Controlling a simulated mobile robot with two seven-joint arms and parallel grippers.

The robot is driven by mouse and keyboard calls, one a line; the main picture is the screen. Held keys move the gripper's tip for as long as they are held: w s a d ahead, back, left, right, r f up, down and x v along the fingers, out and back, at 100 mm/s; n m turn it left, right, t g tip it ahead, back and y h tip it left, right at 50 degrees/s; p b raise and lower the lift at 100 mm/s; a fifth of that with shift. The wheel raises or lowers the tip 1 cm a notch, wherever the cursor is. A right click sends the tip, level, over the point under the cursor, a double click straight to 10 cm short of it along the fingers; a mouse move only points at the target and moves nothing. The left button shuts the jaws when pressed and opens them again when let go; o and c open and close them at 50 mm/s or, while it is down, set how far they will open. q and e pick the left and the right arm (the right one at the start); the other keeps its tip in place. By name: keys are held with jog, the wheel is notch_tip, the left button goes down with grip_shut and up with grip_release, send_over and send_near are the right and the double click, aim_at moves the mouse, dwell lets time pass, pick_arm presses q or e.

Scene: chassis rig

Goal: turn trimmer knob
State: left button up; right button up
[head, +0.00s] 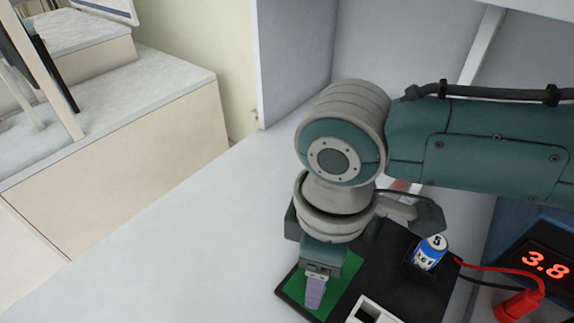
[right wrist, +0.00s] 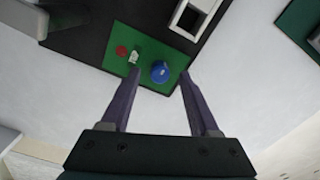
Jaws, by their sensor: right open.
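A green board (right wrist: 150,45) lies on a black base plate (right wrist: 90,35). On it, in the right wrist view, are a round blue knob (right wrist: 160,71), a small white part (right wrist: 134,55) and a red round part (right wrist: 121,50). My right gripper (right wrist: 159,78) is open, its purple fingers spread on either side of the blue knob in the picture. Whether they reach its height cannot be told. In the head view my right gripper (head: 315,290) points down over the green board (head: 345,285) and the knob is hidden. My left gripper is not in view.
A blue-and-white cylinder (head: 430,253) stands on the black base near a white square frame (head: 376,312). A meter with red digits 3.8 (head: 545,264) is at right, with red and black wires (head: 500,268). The white table (head: 180,260) left of the base is clear.

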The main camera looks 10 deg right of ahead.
jog(key=shift+f, duration=0.7)
grip_shut()
